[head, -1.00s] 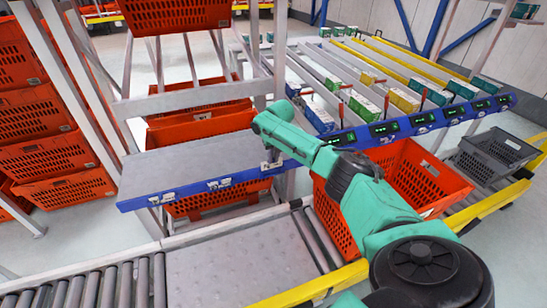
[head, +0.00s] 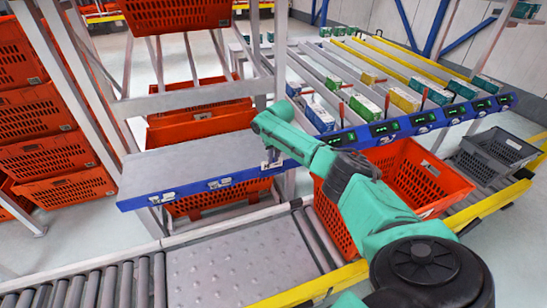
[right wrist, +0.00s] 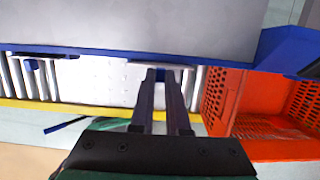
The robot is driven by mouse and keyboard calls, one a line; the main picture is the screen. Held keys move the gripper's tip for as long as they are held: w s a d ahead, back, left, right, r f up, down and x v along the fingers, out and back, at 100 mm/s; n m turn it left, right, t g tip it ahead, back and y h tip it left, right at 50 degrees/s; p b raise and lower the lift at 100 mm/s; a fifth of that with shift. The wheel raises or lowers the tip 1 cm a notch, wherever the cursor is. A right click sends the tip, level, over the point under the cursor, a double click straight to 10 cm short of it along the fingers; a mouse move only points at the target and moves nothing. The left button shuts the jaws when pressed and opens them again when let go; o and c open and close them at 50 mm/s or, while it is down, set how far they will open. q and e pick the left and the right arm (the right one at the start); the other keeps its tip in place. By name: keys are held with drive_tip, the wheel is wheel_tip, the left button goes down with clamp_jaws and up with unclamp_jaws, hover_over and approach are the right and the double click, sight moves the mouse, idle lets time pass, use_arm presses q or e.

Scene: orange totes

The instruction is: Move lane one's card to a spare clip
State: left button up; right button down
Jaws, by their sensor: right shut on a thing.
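My right gripper (head: 268,163) is at the right end of the blue front rail (head: 190,190) of the grey shelf. In the right wrist view its two dark fingers (right wrist: 161,72) reach up to the blue rail edge and are close together. They are shut on a small pale card (right wrist: 137,64), seen edge-on and mostly hidden by the fingertips. In the head view the card is too small to read. Two other pale clips, a left one (head: 167,197) and a middle one (head: 220,184), sit on the rail. My left gripper is not in view.
A sloped rack with several lanes and lit displays (head: 383,129) stands at the back right, with boxes in its lanes. An orange tote (head: 430,172) lies below my right arm; a grey crate (head: 495,152) stands farther right. A roller conveyor (head: 100,285) runs along the front.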

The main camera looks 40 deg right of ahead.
drive_tip(key=shift+f, duration=0.1)
idle(0.3)
drive_tip(key=shift+s+b+x, duration=0.25)
drive_tip(key=shift+b+x, duration=0.75)
drive_tip(key=shift+x, duration=0.15)
drive_tip(key=shift+a+f, duration=0.15)
drive_tip(key=shift+f, duration=0.1)
drive_tip(key=c, duration=0.8)
unclamp_jaws()
drive_tip(key=shift+r, duration=0.1)
drive_tip(key=v, duration=1.4)
drive_tip(key=shift+s+r, duration=0.15)
drive_tip(key=shift+r, duration=0.05)
